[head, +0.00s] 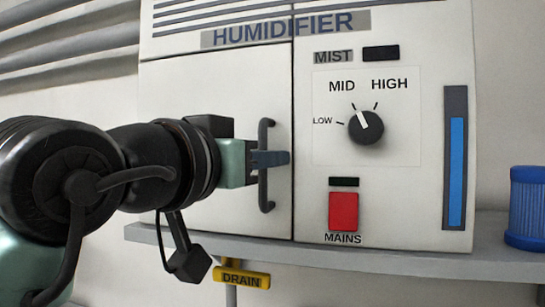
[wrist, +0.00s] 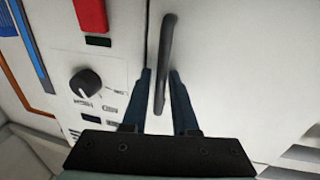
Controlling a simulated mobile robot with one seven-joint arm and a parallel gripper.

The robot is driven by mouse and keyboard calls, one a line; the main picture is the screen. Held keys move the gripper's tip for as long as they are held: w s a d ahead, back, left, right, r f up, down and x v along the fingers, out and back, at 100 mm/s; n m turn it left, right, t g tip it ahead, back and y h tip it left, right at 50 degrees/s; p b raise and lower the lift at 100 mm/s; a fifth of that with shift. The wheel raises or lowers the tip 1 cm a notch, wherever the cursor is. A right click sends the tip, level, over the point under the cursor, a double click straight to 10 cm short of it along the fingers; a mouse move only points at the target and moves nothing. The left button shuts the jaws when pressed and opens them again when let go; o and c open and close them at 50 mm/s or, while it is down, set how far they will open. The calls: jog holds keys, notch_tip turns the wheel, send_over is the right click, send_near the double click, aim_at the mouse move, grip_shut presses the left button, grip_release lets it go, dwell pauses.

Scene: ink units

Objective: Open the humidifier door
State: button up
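The humidifier (head: 383,215) is a white cabinet with a flat door (head: 200,90) on its left side. The door lies flush with the front and looks closed. A dark vertical bar handle (head: 266,190) stands near the door's right edge. My gripper (head: 274,158) is at the middle of the handle, reaching in from the left. In the wrist view, the handle (wrist: 166,45) passes between the two blue fingers of my gripper (wrist: 160,75). The fingers are apart, one on each side, with narrow gaps visible beside the bar. The door (wrist: 230,60) fills the right of that view.
Right of the door are a mist dial (head: 366,128), a red mains switch (head: 343,211) and a blue level gauge (head: 456,160). A grey shelf (head: 400,258) runs below, with a yellow drain handle (head: 242,274) under it. A blue ribbed cylinder (head: 527,208) stands at right.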

jog(key=shift+s+a, duration=0.1)
jog(key=shift+c, duration=0.3)
grip_shut()
dwell(1.1)
